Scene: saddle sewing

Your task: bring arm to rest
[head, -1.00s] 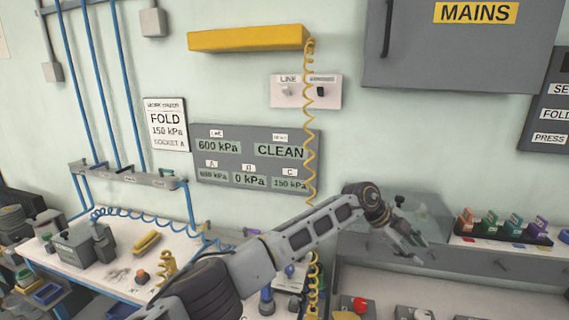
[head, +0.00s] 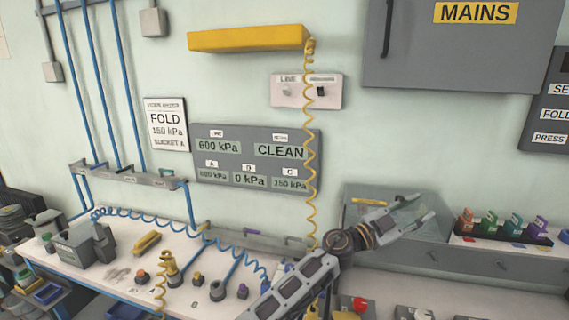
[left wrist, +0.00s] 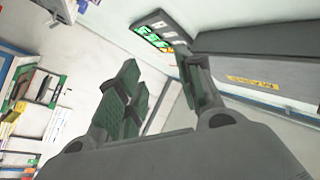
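My left arm comes in from the bottom of the head view, and my left gripper (head: 426,207) points to the upper right, in front of a grey translucent-looking box on the right-hand bench. Its two fingers are spread apart with nothing between them. In the left wrist view the fingers (left wrist: 157,65) also stand apart and empty. My right gripper is in neither view.
A grey box (head: 360,222) stands behind my gripper. A rack of coloured tags (head: 505,228) is to its right. A coiled yellow hose (head: 309,150) hangs near the arm. The left bench (head: 120,262) holds tools and a grey block (head: 85,245).

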